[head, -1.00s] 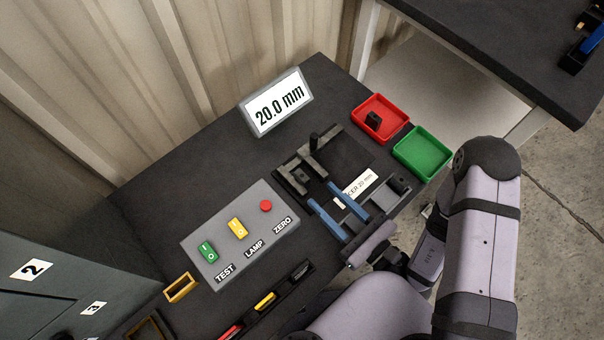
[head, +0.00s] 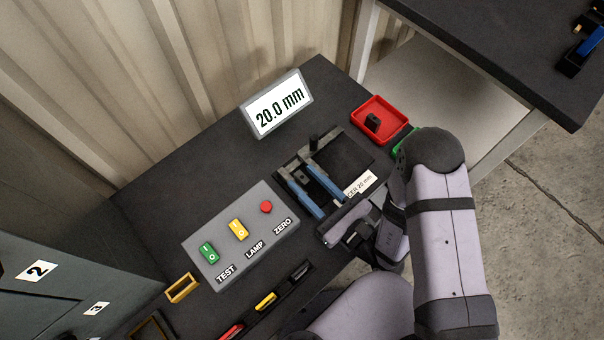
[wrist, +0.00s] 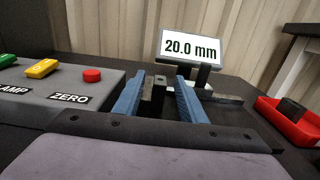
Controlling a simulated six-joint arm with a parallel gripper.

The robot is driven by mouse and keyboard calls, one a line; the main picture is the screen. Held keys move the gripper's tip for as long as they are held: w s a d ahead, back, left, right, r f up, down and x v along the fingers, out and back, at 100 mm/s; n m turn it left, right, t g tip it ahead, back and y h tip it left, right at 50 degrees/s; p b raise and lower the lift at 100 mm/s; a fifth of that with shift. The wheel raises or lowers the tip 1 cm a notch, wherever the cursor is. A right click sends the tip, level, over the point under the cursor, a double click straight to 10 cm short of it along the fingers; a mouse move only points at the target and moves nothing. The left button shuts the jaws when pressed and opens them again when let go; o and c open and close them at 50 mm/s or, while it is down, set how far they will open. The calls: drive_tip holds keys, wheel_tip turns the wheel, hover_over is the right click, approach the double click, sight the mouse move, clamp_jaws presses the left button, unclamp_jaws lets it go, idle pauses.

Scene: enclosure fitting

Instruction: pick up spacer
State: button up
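The spacer, a small dark block with a hole, shows between the blue fingers in the wrist view (wrist: 153,95); in the head view it (head: 301,177) stands on the black measuring fixture (head: 345,158). My gripper (head: 298,174) reaches low over the fixture with its two blue fingers apart, one on each side of the block. In the wrist view the fingers of my gripper (wrist: 160,82) show some gap to the block on the right; contact on the left I cannot tell. A white label (head: 360,184) reading 20 mm lies partly covered by my arm.
A display (head: 277,104) reads 20.0 mm behind the fixture. A red tray (head: 395,136) holds another dark block (head: 372,121); a green tray (head: 404,143) is mostly hidden by my arm. A button panel (head: 222,235) stands to the left. A dark post (head: 313,143) rises behind the spacer.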

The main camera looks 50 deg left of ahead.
sight(302, 177)
drive_tip(key=shift+a, duration=1.05)
clamp_jaws()
drive_tip(key=shift+r, duration=0.1)
wheel_tip(302, 177, up, 10)
drive_tip(key=p, duration=0.8)
drive_tip(key=shift+p, duration=0.4)
